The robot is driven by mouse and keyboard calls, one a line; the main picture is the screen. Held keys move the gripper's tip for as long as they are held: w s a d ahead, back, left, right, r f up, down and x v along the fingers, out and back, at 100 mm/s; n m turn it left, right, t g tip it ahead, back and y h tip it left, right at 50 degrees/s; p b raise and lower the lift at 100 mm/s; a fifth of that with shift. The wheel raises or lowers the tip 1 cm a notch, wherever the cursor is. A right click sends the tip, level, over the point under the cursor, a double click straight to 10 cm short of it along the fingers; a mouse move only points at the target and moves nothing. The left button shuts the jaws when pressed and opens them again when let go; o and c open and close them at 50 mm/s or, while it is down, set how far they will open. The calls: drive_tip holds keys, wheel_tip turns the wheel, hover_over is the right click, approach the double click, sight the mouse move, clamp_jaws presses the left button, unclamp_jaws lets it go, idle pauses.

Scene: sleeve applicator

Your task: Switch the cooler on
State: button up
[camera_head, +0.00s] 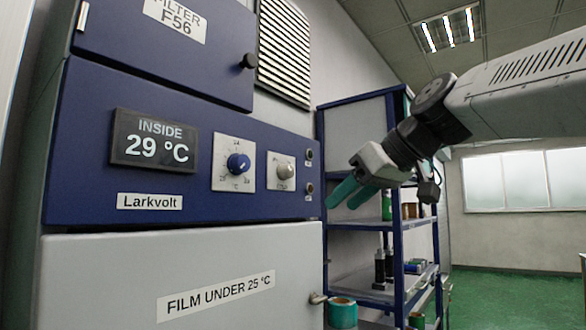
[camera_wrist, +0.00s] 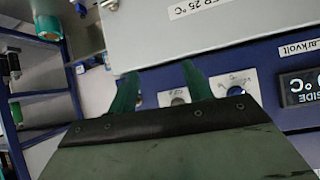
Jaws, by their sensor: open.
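The cooler (camera_head: 75,200) is a blue and grey cabinet at the left, labelled Larkvolt. Its display (camera_head: 153,138) reads INSIDE 29 °C; it also shows upside down in the wrist view (camera_wrist: 298,88). Right of the display is a blue dial (camera_head: 238,164) on a white scale plate. Further right is a grey knob (camera_head: 285,171) on its own white plate; its marks are too small to read. My gripper (camera_head: 342,196), with green fingers, is open and empty, in front of the panel's right end and apart from the knobs. In the wrist view its fingers (camera_wrist: 160,90) partly cover the knob plates.
Two small round fittings (camera_head: 309,188) sit at the panel's right edge. A grey door (camera_head: 110,285) labelled FILM UNDER 25 °C is below, with a handle (camera_head: 318,298). A blue shelf rack (camera_head: 365,102) with bottles and tins stands behind my gripper. Green floor (camera_head: 510,285) is clear at right.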

sight(291, 170)
drive_tip(key=w+a+r+n+t+y, duration=0.1)
drive_tip(key=w+a+r+n+y, duration=0.2)
drive_tip(key=r, duration=0.6)
drive_tip(key=shift+h, duration=0.4)
drive_tip(key=x, duration=0.5)
drive_tip(key=r+x, duration=0.1)
drive_tip(key=x, duration=0.2)
drive_tip(key=shift+w+a+f, duration=0.15)
drive_tip(key=shift+w+a, duration=0.25)
drive_tip(key=shift+c, duration=0.3)
drive_tip(key=c, duration=0.9)
